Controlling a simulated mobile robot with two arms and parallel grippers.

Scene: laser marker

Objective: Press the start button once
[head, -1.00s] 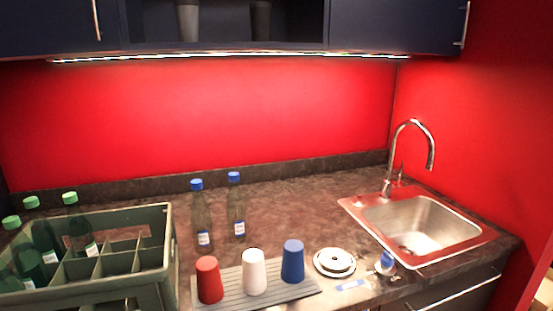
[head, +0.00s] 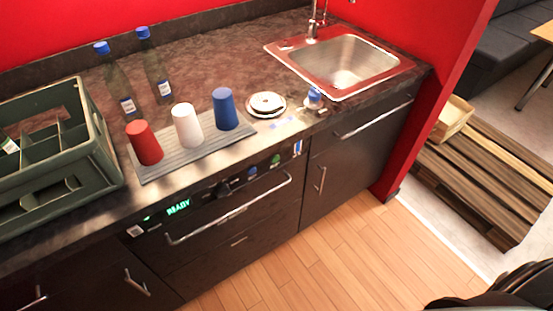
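A dark front panel under the counter carries a lit green display (head: 178,207) that reads READY. To its right are a black knob (head: 222,189), a blue round button (head: 252,171) and a green round button (head: 276,160). Any lettering beside the buttons is too small to read, so I cannot tell for sure which one is the start button. A long metal handle (head: 230,211) runs just below the panel.
Red, white and blue cups (head: 187,125) stand upside down on a grey ribbed mat (head: 172,165). A green crate (head: 105,150) is at left, with two blue-capped bottles behind the cups. A sink (head: 345,62) is at right. The wooden floor (head: 330,250) before the cabinets is clear.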

